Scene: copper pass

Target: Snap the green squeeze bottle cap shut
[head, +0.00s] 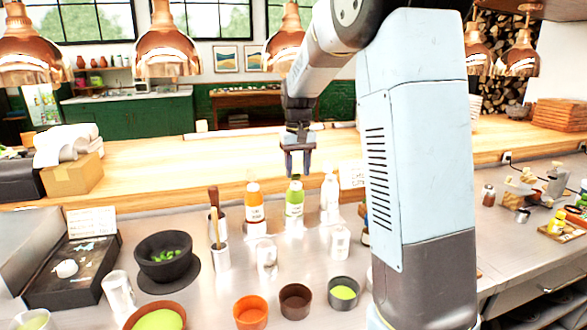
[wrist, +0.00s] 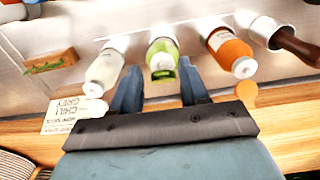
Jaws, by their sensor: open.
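The green squeeze bottle (head: 294,204) stands upright on the steel counter, in the row's middle. In the wrist view the green bottle (wrist: 162,48) lies between my finger lines, its top toward me. My gripper (head: 298,172) points down just above and about in line with the bottle in the head view. Its two fingers are apart and empty, and in the wrist view my gripper (wrist: 159,68) has a finger on either side of the cap. Contact is not visible.
An orange bottle (head: 254,206) stands left of the green one, and a white bottle (head: 329,198) stands close on its right. A pot with a wooden handle (head: 214,200) is farther left. Bowls and small white containers (head: 340,243) stand in front. A wooden ledge (head: 200,160) runs behind.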

